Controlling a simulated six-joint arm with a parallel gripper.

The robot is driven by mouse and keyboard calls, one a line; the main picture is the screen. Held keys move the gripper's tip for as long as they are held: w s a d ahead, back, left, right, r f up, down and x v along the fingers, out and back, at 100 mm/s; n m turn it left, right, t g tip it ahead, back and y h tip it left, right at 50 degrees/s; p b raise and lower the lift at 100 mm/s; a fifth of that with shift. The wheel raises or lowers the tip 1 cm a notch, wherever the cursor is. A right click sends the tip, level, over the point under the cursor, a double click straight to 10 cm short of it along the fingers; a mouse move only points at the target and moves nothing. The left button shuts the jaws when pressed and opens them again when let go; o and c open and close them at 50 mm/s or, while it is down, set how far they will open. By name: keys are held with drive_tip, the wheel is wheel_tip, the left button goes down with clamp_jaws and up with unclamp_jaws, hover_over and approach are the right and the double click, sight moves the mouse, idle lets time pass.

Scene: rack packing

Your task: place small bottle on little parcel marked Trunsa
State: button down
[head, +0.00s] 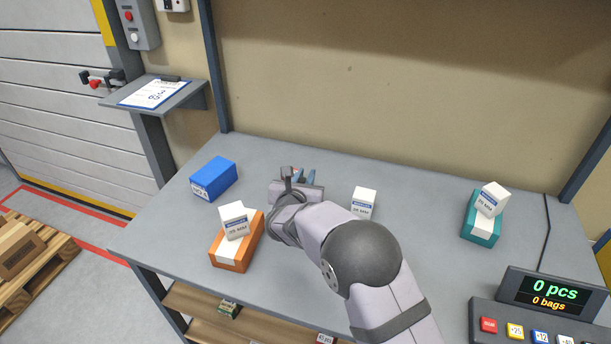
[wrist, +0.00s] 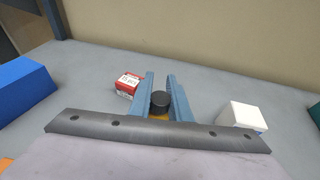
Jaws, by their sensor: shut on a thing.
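My gripper (head: 304,178) is over the back middle of the table. In the wrist view its two blue fingers (wrist: 160,80) are shut on a small bottle with a black cap (wrist: 160,99) and an amber body, mostly hidden by the gripper. Just left of the fingers stands a small red box (wrist: 125,90) with a white printed label; its print is too small to read. In the head view the bottle is hidden behind my gripper. I cannot make out the name Trunsa on any parcel.
A blue box (head: 213,180) lies at the left. An orange box (head: 226,257) and a teal box (head: 469,228) each carry a white carton. Another white carton (head: 363,201) stands right of my gripper. A counter display (head: 548,291) is front right. The table's back right is clear.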

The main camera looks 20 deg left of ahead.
drive_tip(key=shift+f, duration=0.15)
drive_tip(key=c, duration=1.6)
unclamp_jaws()
drive_tip(key=shift+c, duration=0.2)
drive_tip(key=shift+s+r, duration=0.1)
drive_tip(key=shift+r, duration=0.1)
drive_tip(key=b+v, duration=0.3)
drive_tip(key=v, duration=0.9)
drive_tip(key=shift+f, duration=0.1)
